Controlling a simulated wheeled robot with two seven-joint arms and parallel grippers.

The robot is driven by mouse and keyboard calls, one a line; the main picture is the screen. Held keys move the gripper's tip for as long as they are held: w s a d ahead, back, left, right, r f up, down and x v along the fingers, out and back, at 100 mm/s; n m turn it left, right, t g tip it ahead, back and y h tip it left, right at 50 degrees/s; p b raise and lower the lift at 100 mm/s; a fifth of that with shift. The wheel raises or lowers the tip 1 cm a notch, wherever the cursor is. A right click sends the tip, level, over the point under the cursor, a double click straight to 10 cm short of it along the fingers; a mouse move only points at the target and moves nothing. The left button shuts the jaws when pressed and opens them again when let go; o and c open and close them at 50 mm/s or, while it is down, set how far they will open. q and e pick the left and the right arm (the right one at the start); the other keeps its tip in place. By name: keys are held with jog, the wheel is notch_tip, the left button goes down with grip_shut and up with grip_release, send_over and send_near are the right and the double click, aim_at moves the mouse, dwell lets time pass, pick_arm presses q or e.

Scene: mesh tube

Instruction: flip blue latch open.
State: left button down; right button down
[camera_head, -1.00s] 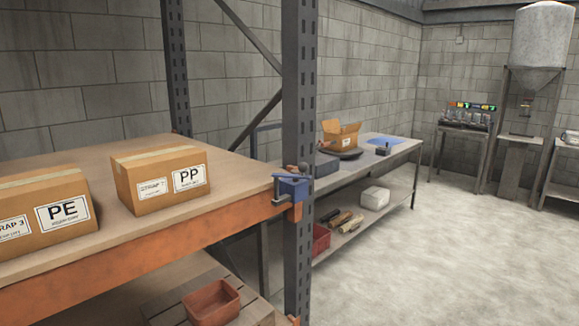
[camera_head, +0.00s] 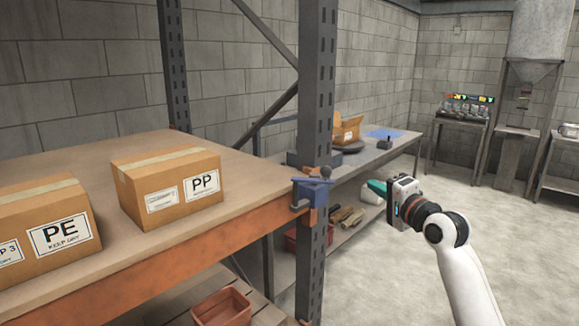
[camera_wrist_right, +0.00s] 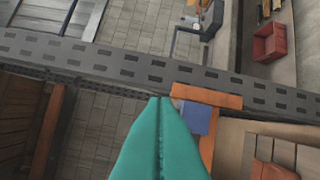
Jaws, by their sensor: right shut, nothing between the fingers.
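The blue latch (camera_head: 311,192) sits at the corner where the orange shelf beam meets the grey rack upright. It has a grey bar with a round knob across its top. My right gripper (camera_head: 376,187) has teal fingers, shut with nothing between them, and points left toward the latch, with a gap between. In the right wrist view my right gripper (camera_wrist_right: 158,100) shows its fingertips pressed together, just left of the blue part of the latch (camera_wrist_right: 197,117) in the picture. The fingers cover part of the area around the latch. My left gripper is not in view.
The grey upright (camera_head: 316,90) stands right behind the latch, and the orange beam (camera_head: 200,255) runs to the left. Cardboard boxes marked PP (camera_head: 168,186) and PE (camera_head: 45,235) sit on the shelf. A workbench (camera_head: 400,165) stands behind. The floor at right is open.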

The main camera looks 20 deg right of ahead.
jog(key=w+a+r+p, duration=0.2)
jog(key=w+a+p, duration=0.3)
jog(key=w, duration=0.3)
jog(key=shift+w+y, duration=0.2)
jog(key=shift+y, duration=0.1)
jog(key=shift+r, duration=0.1)
dwell(0.4)
